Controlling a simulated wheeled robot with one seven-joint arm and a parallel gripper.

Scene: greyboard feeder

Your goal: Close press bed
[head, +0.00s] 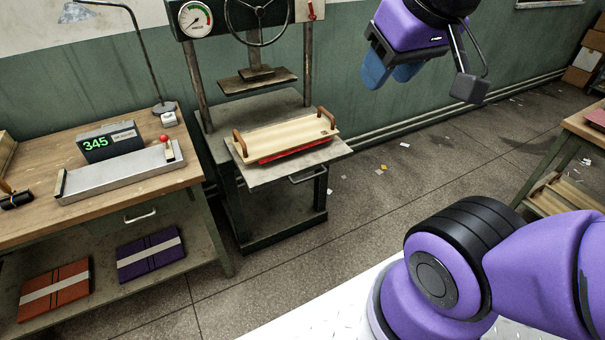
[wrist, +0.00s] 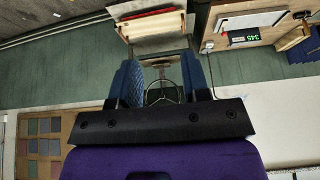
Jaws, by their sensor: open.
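The press bed (head: 275,174) is a grey metal plate slid out from the front of the press (head: 258,75), with a bar handle (head: 308,177) under its front edge. On it lies a pale wooden board (head: 285,137) with two brown handles, over something red (head: 300,152). My gripper (head: 391,72) hangs up and to the right of the bed in the head view, apart from it and empty. In the upside-down wrist view its blue fingers (wrist: 162,82) are spread, and the bed (wrist: 160,45) with the board (wrist: 152,24) shows beyond them.
A workbench (head: 32,218) on the left holds a lamp, a display (head: 108,141) reading 345 and a metal tray with a red knob (head: 120,180). Two books lie on its lower shelf. The floor (head: 400,190) right of the press is open, with paper scraps. Another table stands far right.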

